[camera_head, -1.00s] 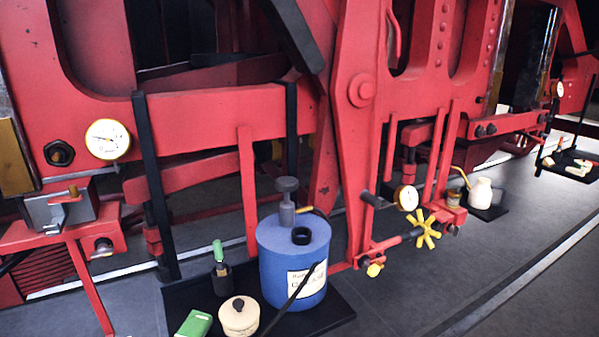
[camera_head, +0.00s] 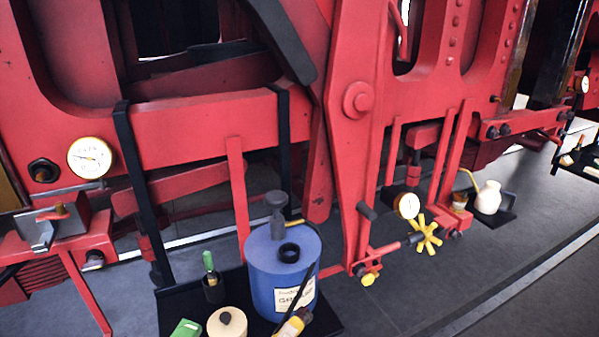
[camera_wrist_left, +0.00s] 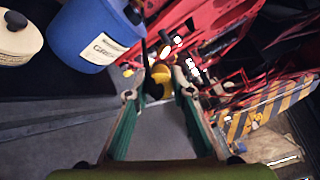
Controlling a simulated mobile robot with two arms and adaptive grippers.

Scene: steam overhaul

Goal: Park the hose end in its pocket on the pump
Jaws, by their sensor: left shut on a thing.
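The blue grease drum (camera_head: 282,270) stands on a black mat, with a dark grey pump head (camera_head: 275,205) on its lid. A black ring-shaped socket (camera_head: 289,252), which looks like the pocket, is open and empty on the lid. A thin black hose runs down the drum's front to a yellow-and-black piece (camera_head: 291,325), apparently the hose end, at the bottom edge. In the left wrist view my left gripper (camera_wrist_left: 157,95) is shut on the hose end (camera_wrist_left: 160,74), right of the drum (camera_wrist_left: 95,32). My right gripper is not in view.
A cream pot (camera_head: 227,322), a green box (camera_head: 185,329) and a green-handled tool in a dark cup (camera_head: 212,287) stand left of the drum. A yellow star handwheel (camera_head: 425,235) projects on the right.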

